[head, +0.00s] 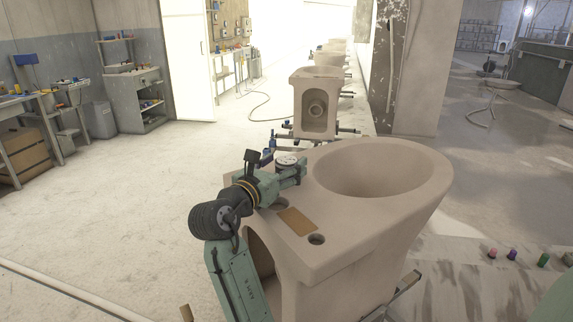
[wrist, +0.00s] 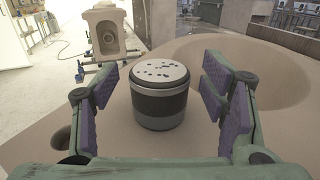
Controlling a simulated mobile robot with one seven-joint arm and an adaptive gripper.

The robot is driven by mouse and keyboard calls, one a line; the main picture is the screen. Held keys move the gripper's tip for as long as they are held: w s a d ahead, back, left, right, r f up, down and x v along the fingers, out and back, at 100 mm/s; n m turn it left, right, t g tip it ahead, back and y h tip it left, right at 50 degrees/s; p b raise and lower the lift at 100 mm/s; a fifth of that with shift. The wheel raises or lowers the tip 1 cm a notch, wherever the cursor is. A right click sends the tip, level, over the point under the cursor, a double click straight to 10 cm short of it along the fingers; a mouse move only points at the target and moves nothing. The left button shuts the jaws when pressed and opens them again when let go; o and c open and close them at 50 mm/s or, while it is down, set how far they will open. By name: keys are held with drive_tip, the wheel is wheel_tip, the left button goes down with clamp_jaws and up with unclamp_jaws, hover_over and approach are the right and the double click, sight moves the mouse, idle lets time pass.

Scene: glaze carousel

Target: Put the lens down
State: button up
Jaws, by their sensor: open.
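The lens, a short dark grey cylinder with a pale, dark-spotted top (wrist: 160,98), stands upright on the flat ledge of the beige toilet body (head: 330,240). In the head view its pale round top (head: 287,161) shows just beyond my gripper (head: 292,172). In the wrist view my gripper (wrist: 160,105) is open, with its purple-padded fingers on either side of the lens. Gaps show between the pads and the lens on both sides. The lens's far side is hidden.
A tan rectangular patch (head: 296,221) and a round hole (head: 317,239) lie on the ledge near my arm. The wide bowl opening (head: 385,175) is to the right. Another toilet body (head: 316,103) stands behind. Open floor lies to the left.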

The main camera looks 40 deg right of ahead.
drive_tip(key=b+v, duration=0.2)
drive_tip(key=v, duration=0.8)
drive_tip(key=shift+a, duration=0.15)
